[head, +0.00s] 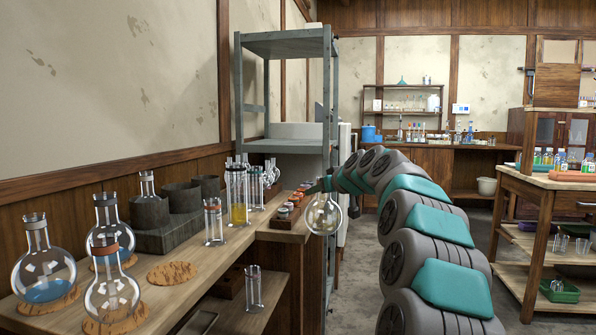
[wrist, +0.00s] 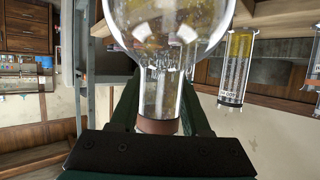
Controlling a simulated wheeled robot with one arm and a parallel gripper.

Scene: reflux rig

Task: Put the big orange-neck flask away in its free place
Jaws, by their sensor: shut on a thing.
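A round-bottomed clear glass flask (head: 323,216) hangs upright, bulb down, off the front edge of the bench. My gripper (head: 321,186) is shut on its neck. In the wrist view the flask (wrist: 170,25) fills the top middle, and an orange-brown neck band (wrist: 160,126) shows between the fingers of my gripper (wrist: 160,110). The flask looks empty. An empty cork ring (head: 171,272) lies on the left bench. Other cork rings there hold a flask with blue liquid (head: 43,268) and a front flask with an orange-brown neck band (head: 112,292).
A grey block with dark cups (head: 165,235) stands behind the empty ring, with a small flask (head: 147,187) in one cup. A grey shelf rack (head: 285,140) rises behind.

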